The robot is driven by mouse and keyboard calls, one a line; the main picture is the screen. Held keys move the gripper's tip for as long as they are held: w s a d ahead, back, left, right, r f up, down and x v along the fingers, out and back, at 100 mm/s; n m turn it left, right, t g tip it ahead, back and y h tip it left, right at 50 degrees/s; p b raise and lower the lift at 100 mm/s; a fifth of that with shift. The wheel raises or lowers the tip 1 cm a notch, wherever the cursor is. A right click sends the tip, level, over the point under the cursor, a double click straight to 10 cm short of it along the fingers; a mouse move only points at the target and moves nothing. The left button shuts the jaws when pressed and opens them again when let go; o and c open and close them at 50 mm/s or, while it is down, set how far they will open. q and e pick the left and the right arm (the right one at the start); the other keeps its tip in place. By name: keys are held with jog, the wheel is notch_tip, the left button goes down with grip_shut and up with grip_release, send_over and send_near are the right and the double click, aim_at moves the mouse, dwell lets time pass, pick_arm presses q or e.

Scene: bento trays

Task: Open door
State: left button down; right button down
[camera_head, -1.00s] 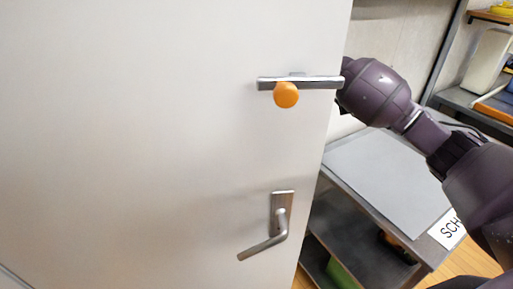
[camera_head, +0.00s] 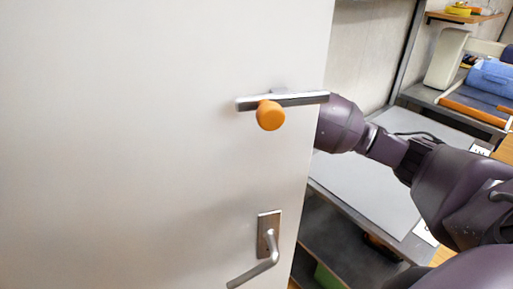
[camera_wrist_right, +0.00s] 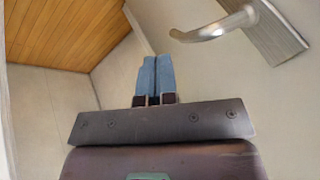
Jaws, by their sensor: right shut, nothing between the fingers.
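A white door (camera_head: 120,140) fills the left and middle of the head view and stands ajar. A metal lever handle (camera_head: 268,258) sits low near its right edge. Above it is a metal latch bar (camera_head: 283,101) with an orange knob (camera_head: 270,115). My right arm reaches behind the door's edge, which hides its gripper there. In the right wrist view my right gripper (camera_wrist_right: 154,62) has blue fingers shut together, empty. It is beside the door (camera_wrist_right: 215,68) and apart from a lever handle (camera_wrist_right: 215,28) on that face. My left gripper is not in view.
A grey cart (camera_head: 365,190) with a lower shelf stands right of the door, under my right arm. Behind it, a shelf holds a white container (camera_head: 447,58) and a blue item (camera_head: 493,80). A pale wall (camera_head: 372,50) stands behind the door's edge.

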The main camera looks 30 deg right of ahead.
jog(key=shift+s+a+f, duration=0.15)
jog(key=shift+s+a, duration=0.1)
jog(key=shift+s, duration=0.35)
jog(key=shift+s+a+f, duration=0.2)
jog(key=shift+s, duration=0.35)
jog(key=shift+s+a+f, duration=0.15)
jog(key=shift+s+a, duration=0.1)
jog(key=shift+s, duration=0.35)
